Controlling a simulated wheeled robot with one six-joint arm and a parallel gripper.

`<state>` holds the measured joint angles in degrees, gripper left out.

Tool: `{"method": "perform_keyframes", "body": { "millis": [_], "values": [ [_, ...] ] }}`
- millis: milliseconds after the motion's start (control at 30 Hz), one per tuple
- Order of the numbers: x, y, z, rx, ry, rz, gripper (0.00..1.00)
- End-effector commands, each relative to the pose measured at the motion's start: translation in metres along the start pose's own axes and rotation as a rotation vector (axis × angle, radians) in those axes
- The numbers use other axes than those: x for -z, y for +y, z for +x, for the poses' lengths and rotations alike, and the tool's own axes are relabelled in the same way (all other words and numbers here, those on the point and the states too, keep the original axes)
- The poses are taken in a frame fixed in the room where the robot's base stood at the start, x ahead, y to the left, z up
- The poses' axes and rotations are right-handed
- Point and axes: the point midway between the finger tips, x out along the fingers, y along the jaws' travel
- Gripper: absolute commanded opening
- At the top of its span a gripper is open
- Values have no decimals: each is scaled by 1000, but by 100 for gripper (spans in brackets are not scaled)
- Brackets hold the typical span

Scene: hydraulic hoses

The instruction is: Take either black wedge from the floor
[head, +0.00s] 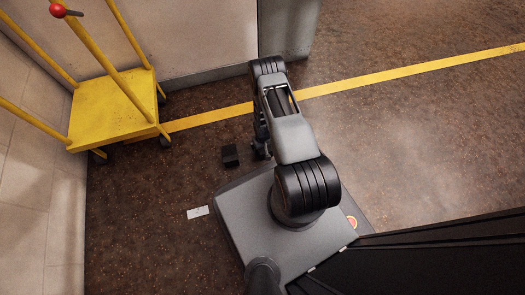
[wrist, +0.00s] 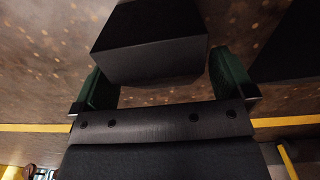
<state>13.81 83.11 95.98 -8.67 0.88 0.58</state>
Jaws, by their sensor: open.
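In the wrist view, a black wedge (wrist: 150,45) with flat dark faces lies between the two green fingers of my gripper (wrist: 160,66). The fingers stand apart, one on each side of it; contact is not clear. A black wedge (head: 230,155) also lies on the brown floor in the head view, just left of my lowered gripper (head: 262,150), which my arm largely hides. A second dark shape (wrist: 290,50) stands at the right edge of the wrist view; it may be this wedge, but I cannot tell for sure.
A yellow cart (head: 110,105) with upright rails stands at the upper left by the walls. A yellow line (head: 400,70) crosses the floor. A white card (head: 197,212) lies left of my base. The floor at the right is clear.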

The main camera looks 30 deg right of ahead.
Motion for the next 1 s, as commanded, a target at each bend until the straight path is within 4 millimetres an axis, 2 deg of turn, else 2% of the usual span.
{"method": "perform_keyframes", "body": {
  "millis": [100,367,1000],
  "values": [
    [0,0,7,0,1,0,100],
    [0,0,6,-1,1,-1,100],
    [0,0,6,0,0,0,39]
  ]
}}
